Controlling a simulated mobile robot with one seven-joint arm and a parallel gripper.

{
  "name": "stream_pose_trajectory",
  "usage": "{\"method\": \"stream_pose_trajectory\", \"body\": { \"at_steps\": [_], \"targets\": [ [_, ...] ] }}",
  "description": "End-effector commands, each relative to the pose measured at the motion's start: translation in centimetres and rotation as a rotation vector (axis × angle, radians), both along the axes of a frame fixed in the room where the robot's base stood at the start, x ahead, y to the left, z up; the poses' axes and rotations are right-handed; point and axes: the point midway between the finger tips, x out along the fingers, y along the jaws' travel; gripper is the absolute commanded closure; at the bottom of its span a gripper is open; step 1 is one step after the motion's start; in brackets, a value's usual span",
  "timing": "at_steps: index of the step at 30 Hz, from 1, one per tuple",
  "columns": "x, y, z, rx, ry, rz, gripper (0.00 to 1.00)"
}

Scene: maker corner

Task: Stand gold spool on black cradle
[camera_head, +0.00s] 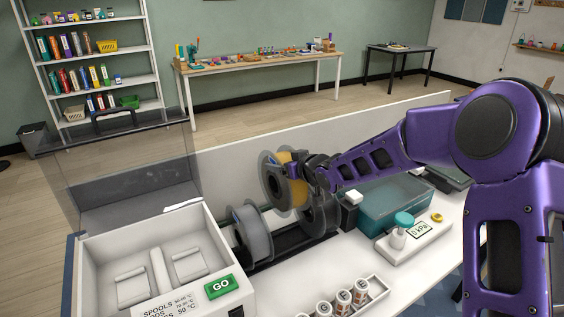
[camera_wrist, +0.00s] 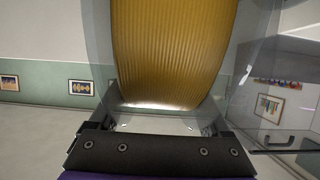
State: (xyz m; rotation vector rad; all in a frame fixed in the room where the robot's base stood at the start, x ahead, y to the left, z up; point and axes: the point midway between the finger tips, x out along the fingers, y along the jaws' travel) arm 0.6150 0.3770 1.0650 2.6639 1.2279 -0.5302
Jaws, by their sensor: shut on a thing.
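The gold spool (camera_head: 284,182), with clear flanges, is held up in the air by my gripper (camera_head: 302,172). In the wrist view the gold spool (camera_wrist: 170,50) fills the upper middle, between the fingers of my gripper (camera_wrist: 160,122). The spool is upright on its edge, above the black cradle (camera_head: 292,246) on the white bench. A grey-white spool (camera_head: 256,236) stands on the left part of the cradle. A dark grey spool (camera_head: 320,214) stands further right, partly behind the gold spool and gripper. Part of the cradle is hidden by these spools.
A white dryer box (camera_head: 205,290) with a raised clear lid (camera_head: 120,175) and a green GO button (camera_head: 221,286) stands at the left. A low white panel runs behind.

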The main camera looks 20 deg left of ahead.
Motion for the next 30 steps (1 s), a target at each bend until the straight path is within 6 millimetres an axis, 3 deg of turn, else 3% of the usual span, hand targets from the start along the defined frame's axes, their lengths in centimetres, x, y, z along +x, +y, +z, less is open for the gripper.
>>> {"method": "stream_pose_trajectory", "body": {
  "at_steps": [8,30],
  "targets": [
    [0.1,0.1,-1.4,0.004,-0.005,0.000,1.00],
    [0.1,0.1,-7.9,0.004,-0.005,-0.001,1.00]
  ]
}}
